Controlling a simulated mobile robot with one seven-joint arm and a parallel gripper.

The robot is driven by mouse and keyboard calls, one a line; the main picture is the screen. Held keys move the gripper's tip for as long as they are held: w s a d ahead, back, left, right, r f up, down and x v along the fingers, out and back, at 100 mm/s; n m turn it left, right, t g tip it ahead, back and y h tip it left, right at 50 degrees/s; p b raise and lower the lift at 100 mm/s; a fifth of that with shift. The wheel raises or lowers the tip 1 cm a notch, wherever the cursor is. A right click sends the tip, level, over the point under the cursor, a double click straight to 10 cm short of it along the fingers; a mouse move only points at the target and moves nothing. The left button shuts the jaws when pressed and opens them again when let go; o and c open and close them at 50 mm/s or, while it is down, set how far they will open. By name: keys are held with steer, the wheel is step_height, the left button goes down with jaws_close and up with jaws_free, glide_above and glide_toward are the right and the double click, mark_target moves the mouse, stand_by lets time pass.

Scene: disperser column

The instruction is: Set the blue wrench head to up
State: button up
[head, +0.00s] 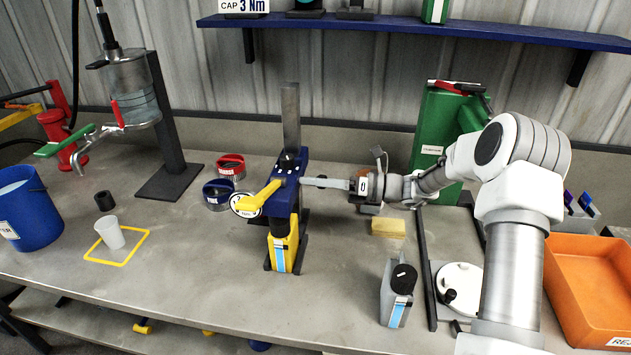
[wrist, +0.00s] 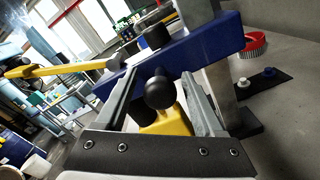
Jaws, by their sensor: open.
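A blue head (head: 283,195) sits on an upright stand in the middle of the bench. A yellow lever (head: 262,197) slants from it down to the left, beside a round white dial (head: 246,206). I cannot tell for certain which blue part is the wrench head. In the wrist view the blue part (wrist: 218,42) crosses behind the fingers, and the yellow lever (wrist: 60,68) reaches left. My gripper (head: 303,182) is open at the head's right side; it also shows in the wrist view (wrist: 158,76). A black ball knob (wrist: 160,92) appears between its fingers; contact is unclear.
A yellow container (head: 284,248) is under the blue head. Red and blue cups (head: 217,193) stand left of it. A yellow sponge (head: 388,228) and a grey bottle (head: 397,295) are near my arm. An orange tray (head: 585,275) is at right.

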steer(key=shift+c, duration=0.3)
jaws_close()
stand_by(1.1)
